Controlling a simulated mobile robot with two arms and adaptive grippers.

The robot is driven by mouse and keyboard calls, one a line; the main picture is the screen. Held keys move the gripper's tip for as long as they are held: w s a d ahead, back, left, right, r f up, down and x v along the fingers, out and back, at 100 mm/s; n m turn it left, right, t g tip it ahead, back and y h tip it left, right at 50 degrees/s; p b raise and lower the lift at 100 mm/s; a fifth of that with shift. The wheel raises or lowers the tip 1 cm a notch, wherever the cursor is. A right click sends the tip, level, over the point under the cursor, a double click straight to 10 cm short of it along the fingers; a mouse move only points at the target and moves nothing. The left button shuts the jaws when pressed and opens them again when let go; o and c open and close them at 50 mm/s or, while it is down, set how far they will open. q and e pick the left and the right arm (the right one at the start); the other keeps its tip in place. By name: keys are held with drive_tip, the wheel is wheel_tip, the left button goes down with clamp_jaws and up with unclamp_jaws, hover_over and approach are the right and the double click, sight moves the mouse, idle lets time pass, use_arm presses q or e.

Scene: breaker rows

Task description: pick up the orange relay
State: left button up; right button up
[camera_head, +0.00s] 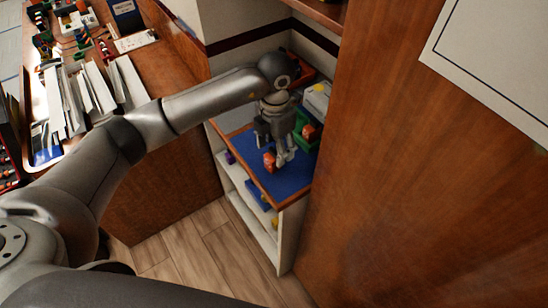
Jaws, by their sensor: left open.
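A small orange block, which looks like the orange relay (269,163), is on the blue mat (291,181) of a shelf top. A second orange-red piece (308,132) is in or at the green bin (302,121) behind it. My left gripper (281,158) points down over the mat with its fingers open. The fingers are right beside the orange relay. I cannot tell whether the relay is between them or touching one. My right gripper is not in view.
A wooden panel (400,180) stands close on the right of the shelf. A wooden counter (172,73) with papers and small parts is at the left. A grey-white box (318,96) stands behind the green bin. Lower shelves hold small coloured pieces.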

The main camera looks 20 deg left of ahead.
sight(273, 156)
use_arm(q)
drive_tip(key=f+p, duration=0.1)
drive_tip(key=f, duration=0.2)
drive_tip(key=shift+s+a+f+p, duration=0.2)
drive_tip(key=shift+a+f+p, duration=0.05)
drive_tip(key=shift+a+p, duration=0.1)
drive_tip(key=shift+f, duration=0.4)
drive_tip(key=shift+w+f, duration=0.1)
drive_tip(key=shift+f, duration=0.15)
drive_tip(key=c, duration=1.1)
